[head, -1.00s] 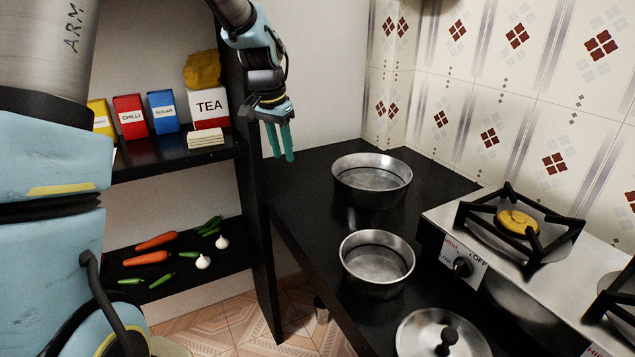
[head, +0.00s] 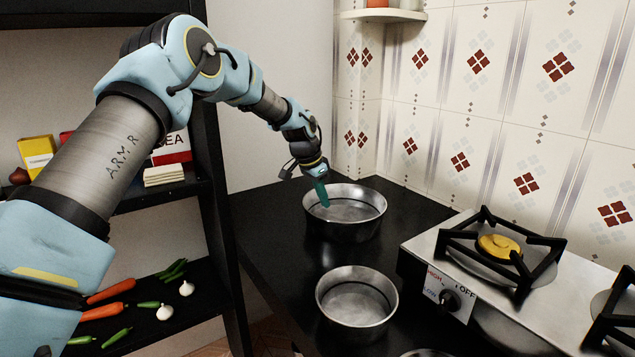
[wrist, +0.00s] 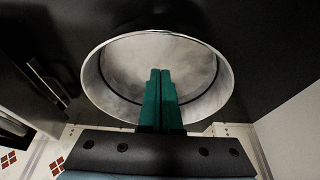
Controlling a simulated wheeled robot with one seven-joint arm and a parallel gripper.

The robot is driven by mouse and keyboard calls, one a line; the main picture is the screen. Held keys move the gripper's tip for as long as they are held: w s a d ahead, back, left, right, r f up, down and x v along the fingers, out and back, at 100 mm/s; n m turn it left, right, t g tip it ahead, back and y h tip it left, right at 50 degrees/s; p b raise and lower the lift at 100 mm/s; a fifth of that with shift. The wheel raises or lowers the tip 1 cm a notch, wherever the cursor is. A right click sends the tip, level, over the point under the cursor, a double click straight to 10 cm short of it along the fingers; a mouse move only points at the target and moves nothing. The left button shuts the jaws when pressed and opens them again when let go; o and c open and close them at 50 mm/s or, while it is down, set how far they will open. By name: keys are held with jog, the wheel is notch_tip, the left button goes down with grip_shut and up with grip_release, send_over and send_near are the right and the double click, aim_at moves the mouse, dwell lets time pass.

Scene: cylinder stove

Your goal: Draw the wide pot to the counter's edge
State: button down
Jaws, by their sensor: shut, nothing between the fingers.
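The wide pot (head: 358,230) is a shallow, empty metal pot on the black counter (head: 270,240), near the wall corner. My gripper (head: 322,204) is over the pot's left part, its green fingers pointing down. In the wrist view the fingers of my gripper (wrist: 160,75) are together, with nothing between them, and overlap the opening of the wide pot (wrist: 92,85). I cannot tell whether the fingertips touch the pot. A smaller metal pot (head: 357,318) stands on the counter, nearer to me.
A stove (head: 425,250) with a yellow burner (head: 497,246) and black grates stands to the right. A lid (head: 427,353) is cut off at the bottom. Black shelves (head: 222,215) with vegetables and boxes stand at the left. Some counter is bare left of the pots.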

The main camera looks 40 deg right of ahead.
jog(key=shift+x, duration=0.95)
jog(key=shift+w+a+r+p, duration=0.1)
jog(key=shift+a+r+p, duration=0.1)
jog(key=shift+a+p, duration=0.75)
jog(key=shift+a+f, duration=0.25)
jog(key=shift+a, duration=0.75)
jog(key=a, duration=0.4)
jog(key=a+b, duration=0.1)
jog(key=a, duration=0.4)
jog(key=a+b, duration=0.1)
jog(key=a, duration=0.4)
jog(key=shift+w, duration=0.4)
jog(key=shift+d, duration=0.1)
